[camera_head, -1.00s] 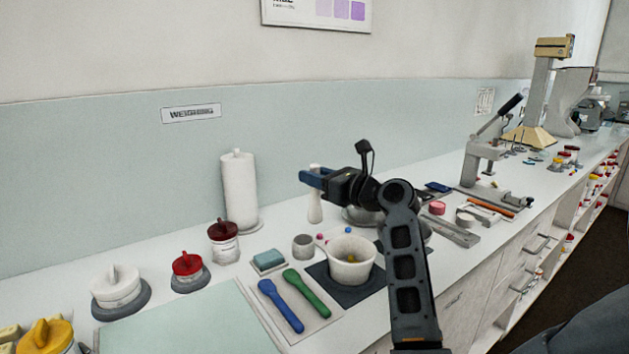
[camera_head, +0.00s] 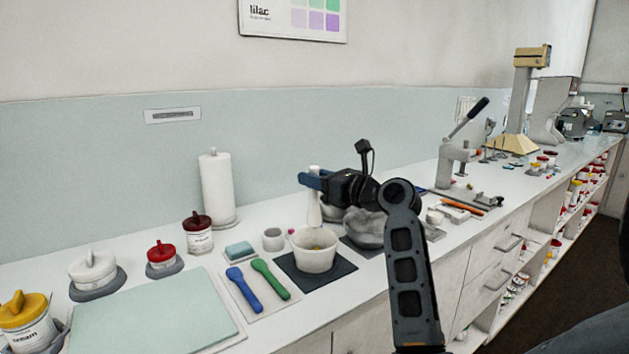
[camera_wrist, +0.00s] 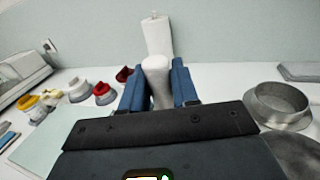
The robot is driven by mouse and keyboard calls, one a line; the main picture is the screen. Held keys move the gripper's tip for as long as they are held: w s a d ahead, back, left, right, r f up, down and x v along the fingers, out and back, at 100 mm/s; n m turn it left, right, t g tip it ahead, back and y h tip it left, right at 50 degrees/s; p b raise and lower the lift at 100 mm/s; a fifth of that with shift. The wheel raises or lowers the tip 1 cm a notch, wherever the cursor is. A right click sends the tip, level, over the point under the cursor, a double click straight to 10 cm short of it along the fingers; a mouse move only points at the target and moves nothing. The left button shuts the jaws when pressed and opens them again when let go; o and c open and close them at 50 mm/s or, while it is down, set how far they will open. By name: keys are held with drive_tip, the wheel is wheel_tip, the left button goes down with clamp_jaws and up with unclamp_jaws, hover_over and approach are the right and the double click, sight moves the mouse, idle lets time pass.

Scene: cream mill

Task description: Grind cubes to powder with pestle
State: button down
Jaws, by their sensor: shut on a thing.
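My gripper (camera_head: 314,180) has blue fingers shut on a white pestle (camera_head: 314,207), which hangs upright below them. The wrist view shows the pestle's rounded end (camera_wrist: 157,72) between both fingers. The white mortar (camera_head: 312,262) stands on a dark mat (camera_head: 340,270), in front of the pestle in the head view. The pestle appears behind the mortar, not in it. Small coloured bits show inside the mortar, too small to tell apart. A pink piece (camera_head: 291,231) shows at its back left rim; I cannot tell whether it lies on the counter.
Blue (camera_head: 243,290) and green (camera_head: 270,279) spatulas lie left of the mortar. A small grey cup (camera_head: 273,239) and a paper roll (camera_head: 217,190) stand behind. A metal bowl (camera_head: 366,230) is right of the mortar, partly behind my arm. A lever press (camera_head: 455,165) stands further right.

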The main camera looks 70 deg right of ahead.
sight(320, 213)
drive_tip(key=shift+f+b, duration=1.2)
drive_tip(key=shift+b, duration=0.25)
drive_tip(key=shift+f+b, duration=0.55)
drive_tip(key=shift+f, duration=2.2)
drive_tip(key=shift+f+p, duration=0.3)
drive_tip(key=shift+p, duration=0.25)
idle(0.3)
